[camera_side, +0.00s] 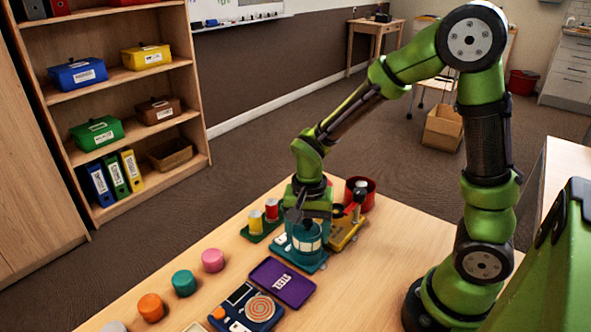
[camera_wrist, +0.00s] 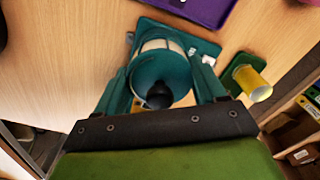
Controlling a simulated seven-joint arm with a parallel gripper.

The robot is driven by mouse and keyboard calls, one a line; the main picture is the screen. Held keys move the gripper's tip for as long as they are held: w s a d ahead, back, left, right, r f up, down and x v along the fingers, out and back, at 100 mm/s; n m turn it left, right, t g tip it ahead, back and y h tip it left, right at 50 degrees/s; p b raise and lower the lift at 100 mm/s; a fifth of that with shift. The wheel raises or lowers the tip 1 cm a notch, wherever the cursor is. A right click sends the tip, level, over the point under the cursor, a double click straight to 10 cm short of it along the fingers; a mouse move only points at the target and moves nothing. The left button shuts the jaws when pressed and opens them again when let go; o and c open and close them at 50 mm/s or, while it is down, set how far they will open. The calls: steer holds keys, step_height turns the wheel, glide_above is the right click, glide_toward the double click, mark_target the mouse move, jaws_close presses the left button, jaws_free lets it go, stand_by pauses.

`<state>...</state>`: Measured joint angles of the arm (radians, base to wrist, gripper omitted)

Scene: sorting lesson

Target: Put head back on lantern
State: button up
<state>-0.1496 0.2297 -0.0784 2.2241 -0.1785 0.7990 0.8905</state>
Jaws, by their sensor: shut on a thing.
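The lantern (camera_side: 309,246) has pale window panels and stands upright on a teal base plate (camera_side: 299,263) on the table. Its teal head (camera_side: 301,230) is at the top of the body, below my gripper (camera_side: 305,222). In the wrist view, the round teal head (camera_wrist: 150,72) with a black knob (camera_wrist: 158,96) lies between the fingers of my gripper (camera_wrist: 160,88), which is shut on it. The pale panels (camera_wrist: 163,44) show just beyond the head. I cannot tell whether the head is fully seated or slightly above the body.
A purple tray (camera_side: 282,283) lies close in front. A green plate with red and yellow cylinders (camera_side: 256,222) is to the left. A yellow device (camera_side: 346,232) and a red pot (camera_side: 366,190) stand behind to the right. Coloured round pieces (camera_side: 184,283) line the left edge.

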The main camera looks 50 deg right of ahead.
steer(key=shift+f, duration=0.1)
stand_by(0.7)
steer(key=o, duration=1.1)
steer(key=shift+o, duration=0.2)
steer(key=shift+r, duration=3.5)
jaws_close()
